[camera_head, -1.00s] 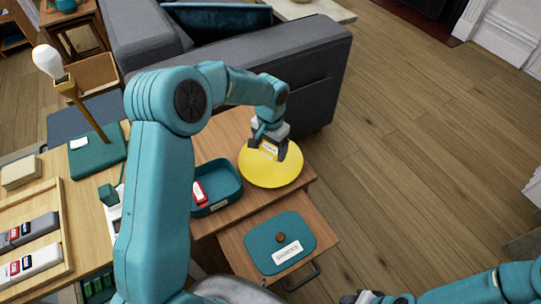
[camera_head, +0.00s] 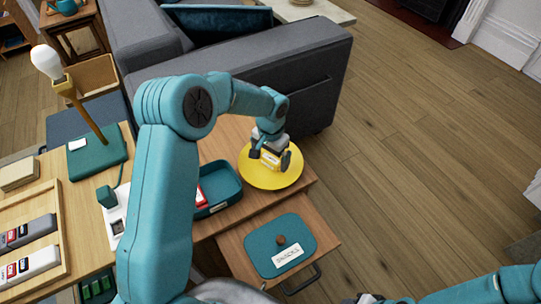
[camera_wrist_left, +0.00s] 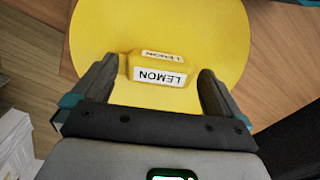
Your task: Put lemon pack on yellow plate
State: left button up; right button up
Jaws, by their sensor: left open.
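The lemon pack (camera_wrist_left: 158,70) is a small yellow box with white LEMON labels. It rests on the yellow plate (camera_wrist_left: 105,30) in the left wrist view. In the head view the pack (camera_head: 270,160) shows just below my left gripper (camera_head: 270,155), over the yellow plate (camera_head: 277,182). My left gripper, also in the left wrist view (camera_wrist_left: 154,85), is open, with a finger on each side of the pack and visible gaps. My right forearm enters at the bottom right of the head view, but its gripper's fingers do not show.
A teal open box (camera_head: 222,188) with a red pack stands left of the plate. A teal SNACKS lid (camera_head: 292,240) lies on the drawer (camera_head: 235,245) below. A grey sofa (camera_head: 310,75) stands behind. A wooden tray (camera_head: 60,255) is at left.

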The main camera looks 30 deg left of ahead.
aim_at(270, 159)
pick_arm(q)
notch_tip(270, 159, up, 12)
jog(key=p, duration=0.2)
dwell(0.4)
